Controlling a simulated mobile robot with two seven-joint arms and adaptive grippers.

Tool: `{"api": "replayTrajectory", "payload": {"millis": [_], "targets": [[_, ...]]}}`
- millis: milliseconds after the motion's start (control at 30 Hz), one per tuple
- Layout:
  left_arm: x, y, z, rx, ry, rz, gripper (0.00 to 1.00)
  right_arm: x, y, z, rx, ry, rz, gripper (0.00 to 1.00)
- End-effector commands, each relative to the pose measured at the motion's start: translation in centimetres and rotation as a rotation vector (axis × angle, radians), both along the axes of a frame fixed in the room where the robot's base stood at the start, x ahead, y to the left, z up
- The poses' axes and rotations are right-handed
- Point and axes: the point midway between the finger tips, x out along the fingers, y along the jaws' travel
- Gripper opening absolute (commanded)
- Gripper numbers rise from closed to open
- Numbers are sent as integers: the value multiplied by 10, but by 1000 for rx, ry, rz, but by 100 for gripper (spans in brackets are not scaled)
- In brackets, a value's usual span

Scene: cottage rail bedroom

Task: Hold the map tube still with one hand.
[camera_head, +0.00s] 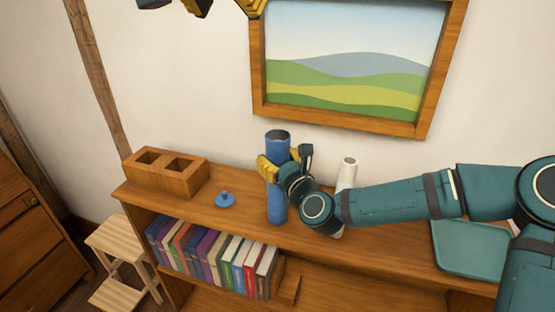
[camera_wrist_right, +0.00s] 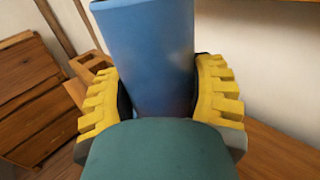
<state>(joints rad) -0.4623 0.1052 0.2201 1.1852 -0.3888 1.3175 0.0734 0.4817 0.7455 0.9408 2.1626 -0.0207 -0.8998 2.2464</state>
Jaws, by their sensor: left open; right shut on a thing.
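The map tube (camera_head: 277,205) is a blue cylinder standing upright on top of the wooden bookshelf (camera_head: 340,262), with its upper end open. My right gripper (camera_head: 283,168) is shut on its upper half, from the right side. In the right wrist view, yellow ribbed fingers press both sides of the blue tube (camera_wrist_right: 150,55); its lower part is hidden there. A small blue lid with a knob (camera_head: 226,200) lies on the shelf top, left of the tube. My left gripper (camera_head: 226,7) is open and empty at the top edge of the head view, partly cut off, above and apart from the tube.
A wooden box with two compartments (camera_head: 180,182) stands at the shelf's left end. A white cylinder (camera_head: 347,172) stands behind my right wrist. A teal tray (camera_head: 468,250) lies to the right. Books (camera_head: 205,255) fill the shelf below. A framed landscape (camera_head: 345,75) hangs above.

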Motion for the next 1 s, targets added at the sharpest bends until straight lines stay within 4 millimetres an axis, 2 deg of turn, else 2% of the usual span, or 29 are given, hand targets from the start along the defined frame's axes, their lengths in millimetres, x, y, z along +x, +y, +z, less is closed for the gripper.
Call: {"api": "replayTrajectory", "payload": {"millis": [33, 100, 133, 433, 567, 1000], "targets": [[0, 0, 0, 0, 0, 0, 66, 0, 0, 1, 1, -2, 0, 68], [0, 0, 0, 0, 0, 0, 66, 0, 0, 1, 0, -1, 0, 93], [0, 0, 0, 0, 0, 0, 66, 0, 0, 1, 0, -1, 0, 95], [0, 0, 0, 0, 0, 0, 66, 0, 0, 0, 0, 0, 0, 95], [0, 0, 0, 0, 0, 0, 66, -8, -5, 0, -1, 0, -1, 95], [0, 0, 0, 0, 0, 0, 66, -83, -41, -1, -4, 0, -2, 95]]}}
